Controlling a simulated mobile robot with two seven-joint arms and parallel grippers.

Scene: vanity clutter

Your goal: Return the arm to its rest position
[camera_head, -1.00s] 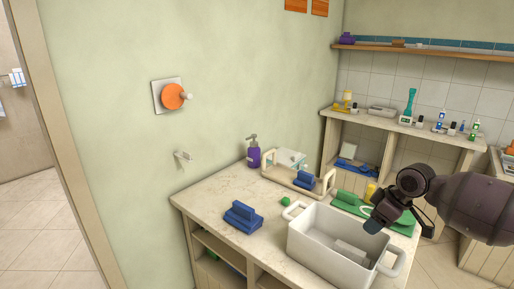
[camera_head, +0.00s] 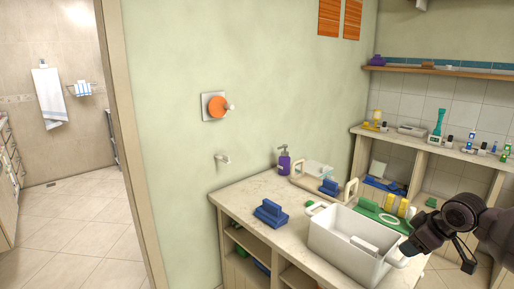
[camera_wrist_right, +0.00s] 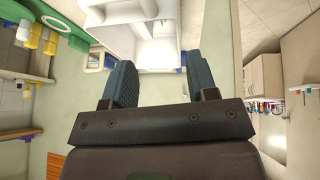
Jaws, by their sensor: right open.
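My right gripper (camera_head: 438,256) is at the lower right of the head view, beside the right end of the white basin on the counter. It is open, with nothing between its fingers. In the right wrist view its two dark blue finger pads (camera_wrist_right: 161,82) stand apart, with the white basin (camera_wrist_right: 140,25) beyond them. My right arm (camera_head: 495,230) comes in from the right edge. My left gripper is in neither view.
The counter (camera_head: 240,197) carries the white basin (camera_head: 340,235), a blue block-like item (camera_head: 270,214), a purple pump bottle (camera_head: 284,161), a wooden-handled rack (camera_head: 350,190) and yellow cylinders (camera_head: 390,202) on a green tray. Open floor (camera_head: 75,230) lies left.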

